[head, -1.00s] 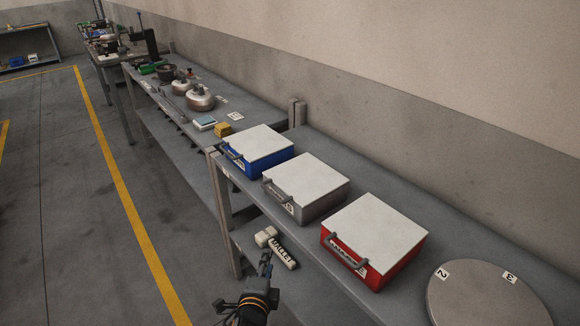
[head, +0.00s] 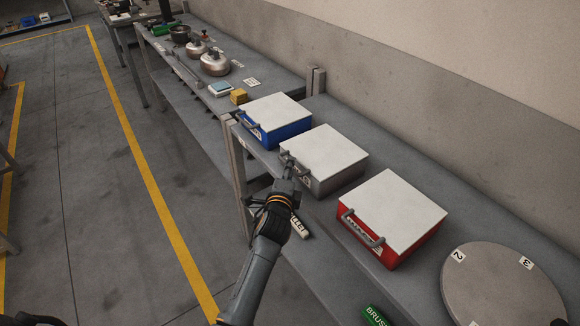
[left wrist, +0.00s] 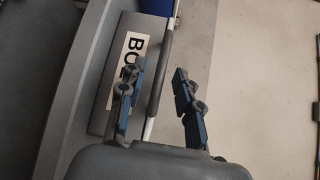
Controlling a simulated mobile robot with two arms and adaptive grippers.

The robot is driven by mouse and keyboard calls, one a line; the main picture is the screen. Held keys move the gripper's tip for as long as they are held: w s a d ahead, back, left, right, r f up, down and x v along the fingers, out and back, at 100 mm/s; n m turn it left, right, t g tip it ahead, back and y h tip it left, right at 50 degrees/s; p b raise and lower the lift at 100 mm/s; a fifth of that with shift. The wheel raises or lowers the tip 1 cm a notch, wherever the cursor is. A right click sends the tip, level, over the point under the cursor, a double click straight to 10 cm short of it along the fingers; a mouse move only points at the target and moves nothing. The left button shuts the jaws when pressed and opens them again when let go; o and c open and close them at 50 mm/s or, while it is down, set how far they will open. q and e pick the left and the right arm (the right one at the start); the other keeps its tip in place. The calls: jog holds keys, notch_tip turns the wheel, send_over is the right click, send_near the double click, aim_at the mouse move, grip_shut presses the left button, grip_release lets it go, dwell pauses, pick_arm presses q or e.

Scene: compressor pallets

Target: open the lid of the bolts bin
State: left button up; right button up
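The bolts bin is the grey box with a white lid (head: 326,152), in the middle of three bins on the bench; its lid is down. In the left wrist view its label (left wrist: 128,62) reads "BO", the rest hidden by a finger. Its bar handle (left wrist: 161,68) runs between the two blue fingers of my left gripper (left wrist: 158,92). The fingers are apart, one on each side of the handle, with visible gaps. In the head view my left gripper (head: 288,172) is at the bin's front, partly covering the handle. My right gripper is not in view.
A blue bin (head: 272,133) stands to the left and a red bin (head: 375,251) to the right, both with white lids down. A round grey disc (head: 500,288) with number tags lies further right.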

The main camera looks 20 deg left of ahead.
pick_arm(q)
jog(key=shift+w+a+f, duration=0.1)
jog(key=shift+w, duration=0.8)
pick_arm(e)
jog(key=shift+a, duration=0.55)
pick_arm(q)
jog(key=c, duration=0.7)
grip_shut()
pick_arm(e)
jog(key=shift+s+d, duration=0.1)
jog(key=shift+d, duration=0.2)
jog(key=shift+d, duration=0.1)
